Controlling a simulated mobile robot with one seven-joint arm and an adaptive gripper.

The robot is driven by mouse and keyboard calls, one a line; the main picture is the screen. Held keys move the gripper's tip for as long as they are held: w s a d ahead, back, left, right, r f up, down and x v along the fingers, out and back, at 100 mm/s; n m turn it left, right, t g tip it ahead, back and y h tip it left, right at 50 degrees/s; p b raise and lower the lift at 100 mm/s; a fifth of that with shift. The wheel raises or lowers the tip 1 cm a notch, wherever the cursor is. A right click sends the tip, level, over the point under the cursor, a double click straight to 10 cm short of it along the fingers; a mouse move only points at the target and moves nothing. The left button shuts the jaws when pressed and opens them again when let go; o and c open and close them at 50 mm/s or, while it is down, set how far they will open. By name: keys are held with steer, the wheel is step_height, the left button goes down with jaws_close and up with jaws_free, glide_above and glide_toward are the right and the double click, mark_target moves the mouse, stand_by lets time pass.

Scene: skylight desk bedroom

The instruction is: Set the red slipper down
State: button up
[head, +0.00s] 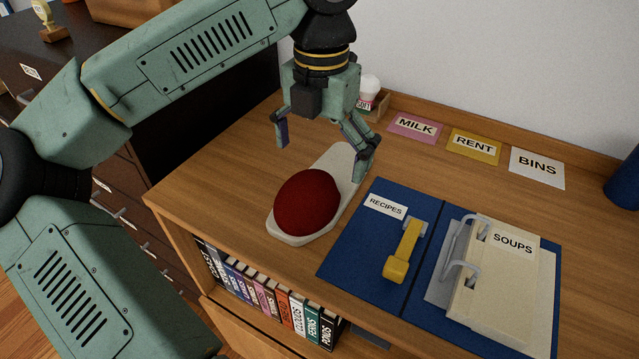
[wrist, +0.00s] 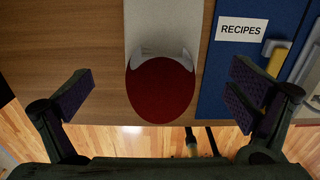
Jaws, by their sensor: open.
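The red slipper (head: 307,203) has a rounded red upper and a pale sole. It lies sole down on the wooden desk (head: 225,170), left of the blue binder. In the wrist view the slipper (wrist: 160,92) sits between my finger pads, its red toe toward the desk's front edge, with clear gaps on both sides. My gripper (head: 322,150) is open and empty above the slipper's heel end. Its fingers are spread wide, one to each side. The right finger hides part of the sole's edge in the head view.
The open blue binder (head: 340,240) labelled RECIPES and SOUPS lies close on the right. MILK (head: 415,128), RENT (head: 473,147) and BINS (head: 537,167) cards lie along the back. A small box with a white-topped item (head: 369,90) stands behind my gripper. The desk left of the slipper is clear.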

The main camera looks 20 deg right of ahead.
mark_target(319, 186)
steer(key=shift+s+a+f+p, duration=0.15)
steer(key=shift+f+p, duration=0.35)
steer(key=shift+f, duration=1.05)
steer(key=shift+s+a+f+p, duration=0.15)
steer(key=shift+f+p, duration=0.3)
steer(key=shift+f, duration=1.05)
steer(key=shift+d, duration=0.1)
steer(key=shift+c, duration=0.4)
steer(key=c, duration=1.3)
steer(key=shift+o, duration=0.2)
